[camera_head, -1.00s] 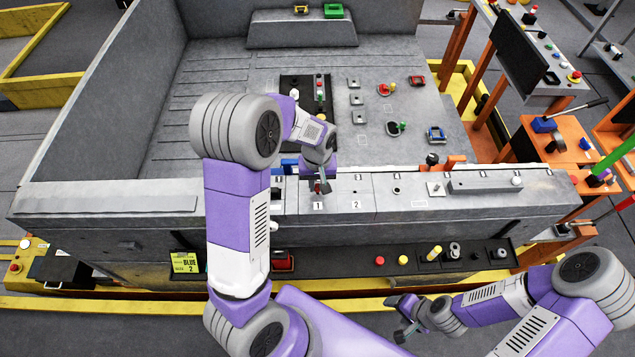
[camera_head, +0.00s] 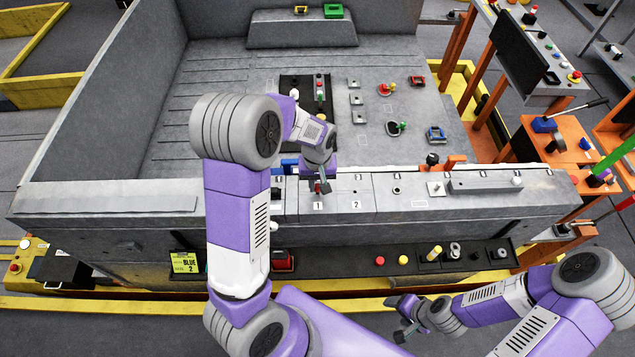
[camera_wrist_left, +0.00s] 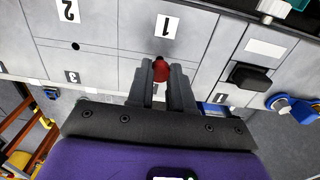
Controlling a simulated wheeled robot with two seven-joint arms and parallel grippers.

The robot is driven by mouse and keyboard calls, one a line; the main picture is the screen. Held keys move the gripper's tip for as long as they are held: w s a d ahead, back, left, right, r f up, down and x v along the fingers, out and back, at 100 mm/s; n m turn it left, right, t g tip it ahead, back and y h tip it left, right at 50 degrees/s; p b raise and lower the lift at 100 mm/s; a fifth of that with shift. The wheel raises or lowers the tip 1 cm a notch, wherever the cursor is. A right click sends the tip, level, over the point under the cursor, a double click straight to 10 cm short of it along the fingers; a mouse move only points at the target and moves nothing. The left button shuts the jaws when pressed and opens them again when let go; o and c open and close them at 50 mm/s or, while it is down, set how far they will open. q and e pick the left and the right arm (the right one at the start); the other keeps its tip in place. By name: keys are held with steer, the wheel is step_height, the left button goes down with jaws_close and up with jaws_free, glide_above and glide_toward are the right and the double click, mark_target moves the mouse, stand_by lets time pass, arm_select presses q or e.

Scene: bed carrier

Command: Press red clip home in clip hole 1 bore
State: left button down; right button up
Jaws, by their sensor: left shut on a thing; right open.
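The red clip (camera_head: 318,187) is between the fingers of my left gripper (camera_head: 320,188), on the ledge just behind the label 1. In the left wrist view the red clip (camera_wrist_left: 161,71) shows as a round red end between the two dark fingertips of my left gripper (camera_wrist_left: 161,66). My left gripper is shut on it. The clip hole 1 bore is hidden beneath the clip and fingers, so I cannot tell how deep the clip sits. My right gripper (camera_head: 403,318) is open and empty, low in front of the carrier, far from the clip.
The label 2 panel (camera_head: 357,190) is just right of the clip, with a small dark hole. A black block (camera_wrist_left: 249,76) sits beside the panel in the left wrist view. A grey bar (camera_head: 485,184) lies further right on the ledge. A dark tray (camera_head: 340,262) runs along the front.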

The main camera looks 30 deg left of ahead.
mark_target(317, 187)
arm_select(q)
steer(key=shift+f+b, duration=0.65)
steer(key=shift+f, duration=0.15)
steer(key=c, duration=0.9)
jaws_free()
steer(key=shift+c, duration=0.2)
steer(key=shift+r, duration=0.1)
step_height(317, 187, up, 7)
steer(key=shift+r, duration=0.15)
